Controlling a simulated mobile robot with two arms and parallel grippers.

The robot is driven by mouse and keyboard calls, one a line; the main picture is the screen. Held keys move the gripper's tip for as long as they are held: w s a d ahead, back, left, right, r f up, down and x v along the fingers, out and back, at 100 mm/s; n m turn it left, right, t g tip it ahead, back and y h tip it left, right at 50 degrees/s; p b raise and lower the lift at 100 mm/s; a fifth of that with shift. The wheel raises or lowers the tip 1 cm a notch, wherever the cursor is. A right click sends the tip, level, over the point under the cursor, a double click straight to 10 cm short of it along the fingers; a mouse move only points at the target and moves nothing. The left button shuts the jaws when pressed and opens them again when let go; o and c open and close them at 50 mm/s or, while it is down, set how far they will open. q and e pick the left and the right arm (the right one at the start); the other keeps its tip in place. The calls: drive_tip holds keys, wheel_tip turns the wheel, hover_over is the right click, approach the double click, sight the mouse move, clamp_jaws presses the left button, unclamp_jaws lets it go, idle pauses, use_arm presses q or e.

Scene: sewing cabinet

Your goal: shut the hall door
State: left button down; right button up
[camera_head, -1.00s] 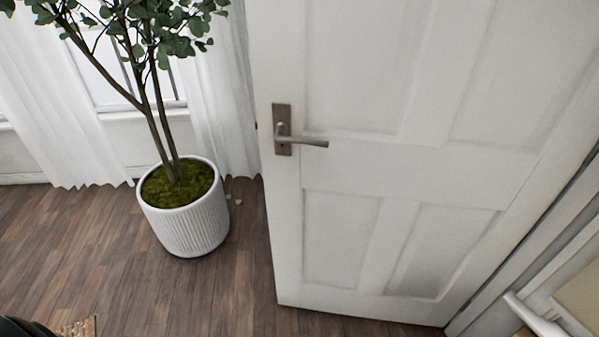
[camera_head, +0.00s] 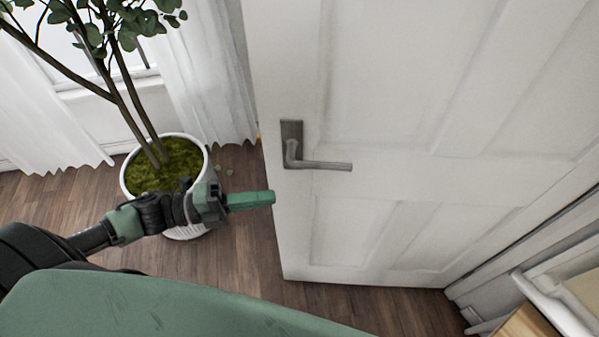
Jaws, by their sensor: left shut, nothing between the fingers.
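The hall door (camera_head: 390,120) is a white panelled door that stands ajar, its free edge toward the left of the head view and its far side near the frame at the right. A grey lever handle (camera_head: 318,163) is on its face near the free edge. My left gripper (camera_head: 268,198) is shut and empty. Its green fingertips are at the door's free edge, below and left of the handle. I cannot tell if they touch the door. My right gripper does not show.
A potted tree in a white pot (camera_head: 130,180) stands at the left, partly behind my left arm. White curtains (camera_head: 205,80) hang behind it. A pale railing-like piece (camera_head: 550,305) and a wooden edge are at the lower right.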

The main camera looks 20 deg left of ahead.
sight(299, 176)
use_arm(q)
drive_tip(key=w+d+p, duration=0.1)
drive_tip(key=w+d, duration=0.2)
drive_tip(key=w, duration=0.2)
drive_tip(key=w+d+p, duration=0.1)
drive_tip(key=w+d, duration=0.1)
drive_tip(key=shift+w+d+p, duration=0.15)
drive_tip(key=shift+d+p, duration=0.2)
drive_tip(key=shift+w+a, duration=0.1)
drive_tip(key=shift+w, duration=0.1)
drive_tip(key=shift+w+f, duration=0.1)
drive_tip(key=shift+w, duration=0.05)
drive_tip(key=shift+a, duration=0.1)
